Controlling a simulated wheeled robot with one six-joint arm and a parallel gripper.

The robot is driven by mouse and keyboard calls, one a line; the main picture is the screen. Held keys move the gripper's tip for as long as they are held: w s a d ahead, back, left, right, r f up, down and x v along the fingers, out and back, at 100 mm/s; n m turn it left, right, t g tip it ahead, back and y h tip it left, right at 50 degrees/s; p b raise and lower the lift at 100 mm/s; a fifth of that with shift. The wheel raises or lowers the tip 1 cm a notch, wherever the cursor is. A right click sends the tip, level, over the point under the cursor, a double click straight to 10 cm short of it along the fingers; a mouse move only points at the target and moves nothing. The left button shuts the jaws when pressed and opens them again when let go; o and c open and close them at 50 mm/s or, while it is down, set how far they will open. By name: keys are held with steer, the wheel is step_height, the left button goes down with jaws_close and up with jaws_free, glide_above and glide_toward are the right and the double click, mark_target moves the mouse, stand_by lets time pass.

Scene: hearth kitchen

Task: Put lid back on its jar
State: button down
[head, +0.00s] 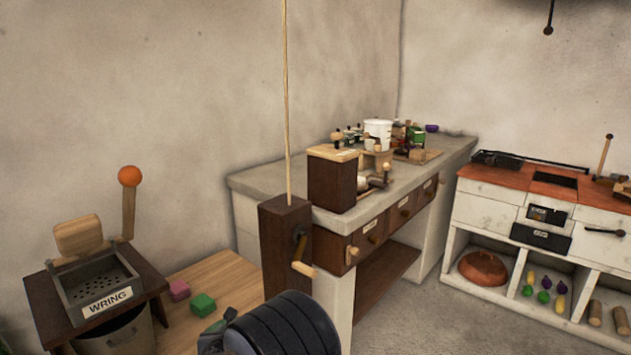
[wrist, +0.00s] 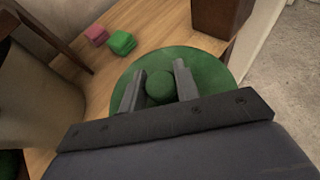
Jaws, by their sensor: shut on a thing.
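My gripper (wrist: 158,77) is shut on the round knob of a green lid (wrist: 209,68) in the wrist view. One finger lies on each side of the knob, and the broad green disc spreads beyond it. The lid appears held above the wooden bench top. In the head view my dark arm end covers most of the gripper and lid at the bottom centre. I cannot clearly identify the lid's jar in either view. Small dark-topped containers (head: 349,136) stand far off on the counter, too small to tell apart.
A pink block (head: 179,290) and a green block (head: 202,305) lie on the wooden bench (head: 232,277). The wringer stand (head: 100,285) is at left. A dark post with a crank (head: 285,245) stands before the cluttered counter (head: 262,180). Floor is clear at right.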

steer(key=d+r+m+h, duration=0.2)
steer(key=d, duration=0.8)
steer(key=d+r+m+h, duration=0.1)
steer(key=d+r, duration=0.1)
steer(key=d, duration=0.9)
steer(key=s+d+r+m+h, duration=0.1)
steer(key=s+d, duration=0.2)
steer(key=d, duration=0.5)
steer(key=s+d+r+m+h, duration=0.1)
steer(key=s+d+r+h, duration=0.15)
steer(key=d, duration=0.55)
step_height(320, 180, up, 22)
steer(key=p, duration=2.4)
steer(key=shift+a+r+y, duration=0.15)
steer(key=shift+y, duration=0.2)
steer(key=shift+a, duration=0.15)
